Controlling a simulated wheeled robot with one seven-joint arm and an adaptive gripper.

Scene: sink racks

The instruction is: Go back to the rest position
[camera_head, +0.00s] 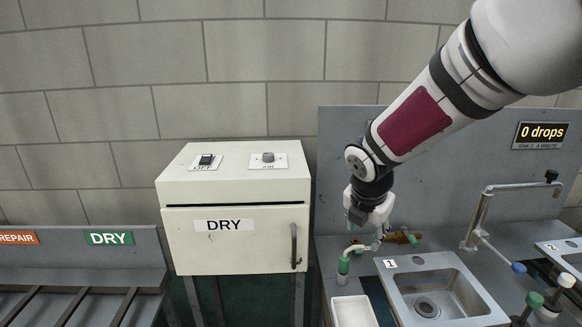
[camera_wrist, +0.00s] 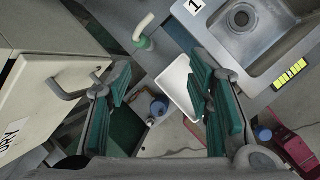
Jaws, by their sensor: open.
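My gripper (camera_head: 376,240) hangs at the end of my arm, in front of the grey back panel, right of the cream DRY cabinet. In the wrist view my gripper (camera_wrist: 155,95) has its two green-padded fingers spread wide apart, with nothing between them. In the head view my gripper overlaps the area above a short curved tap (camera_head: 352,250) and left of the sink labelled 1 (camera_head: 468,285).
The cream DRY cabinet (camera_head: 180,235) has its door closed and a dark handle (camera_head: 294,247). A white bin (camera_head: 354,312) shows below the counter's left edge. A grey rack (camera_head: 80,262) is at left.

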